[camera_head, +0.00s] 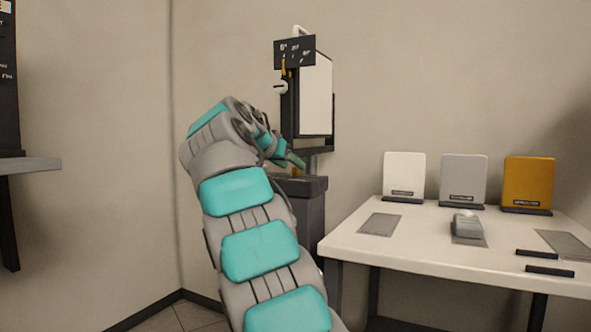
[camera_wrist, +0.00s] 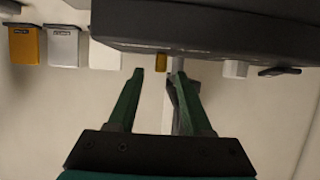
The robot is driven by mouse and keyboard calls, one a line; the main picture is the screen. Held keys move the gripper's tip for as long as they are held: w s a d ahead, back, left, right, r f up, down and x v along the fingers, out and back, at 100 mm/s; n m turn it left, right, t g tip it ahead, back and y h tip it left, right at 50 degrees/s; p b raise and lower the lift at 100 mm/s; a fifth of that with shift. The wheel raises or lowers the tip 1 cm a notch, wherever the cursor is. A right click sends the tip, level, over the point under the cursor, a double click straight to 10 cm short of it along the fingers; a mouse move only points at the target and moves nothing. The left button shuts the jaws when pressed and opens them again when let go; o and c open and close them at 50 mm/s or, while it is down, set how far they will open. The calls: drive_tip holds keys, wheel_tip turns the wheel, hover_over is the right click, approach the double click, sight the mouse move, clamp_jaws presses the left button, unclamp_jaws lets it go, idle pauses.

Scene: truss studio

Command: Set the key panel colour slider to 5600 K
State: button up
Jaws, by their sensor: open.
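The key panel (camera_head: 316,95) is a white rectangle in a dark frame on a stand, seen at a slant in the head view. A dark plate with white markings (camera_head: 294,52), too small to read, is at its top. Below the plate are a yellow piece (camera_head: 284,66) and a white knob (camera_head: 281,87). My gripper (camera_head: 298,161) is low in front of the panel. In the wrist view my gripper (camera_wrist: 158,73) is open, with a small yellow tab (camera_wrist: 160,62) between its fingertips, apparently untouched. I cannot tell which piece is the colour slider or its setting.
A dark body (camera_wrist: 200,30) fills the top of the wrist view, close beyond the fingers. A white table (camera_head: 345,245) at right holds white, grey and orange cards (camera_head: 528,180), a grey device (camera_head: 466,225) and dark bars (camera_head: 550,271). A shelf (camera_head: 30,164) is at left.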

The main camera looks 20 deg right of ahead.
sight(296, 168)
drive_tip(key=shift+x, duration=2)
drive_tip(key=shift+c, duration=0.3)
clamp_jaws()
